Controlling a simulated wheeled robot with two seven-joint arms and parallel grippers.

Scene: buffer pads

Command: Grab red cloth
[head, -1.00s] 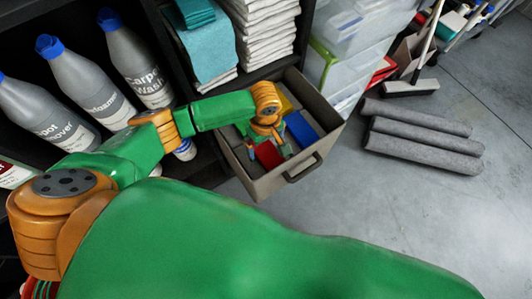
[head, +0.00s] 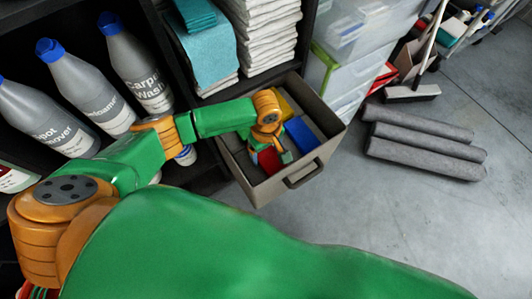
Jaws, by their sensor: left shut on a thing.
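A red cloth (head: 267,161) shows as a folded block in the front part of a grey-brown bin (head: 262,192). My left gripper (head: 278,154) reaches down into the bin and is shut on the red cloth. The gripper and wrist hide part of the cloth, and the exact finger contact is hard to see. My right gripper is not in view.
The bin has a dark front handle (head: 303,172). Shelves with grey bottles (head: 85,85) and stacked white cloths (head: 262,35) stand left and behind. Grey rolls (head: 425,143) lie on the floor at right. The floor in front of the bin is clear.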

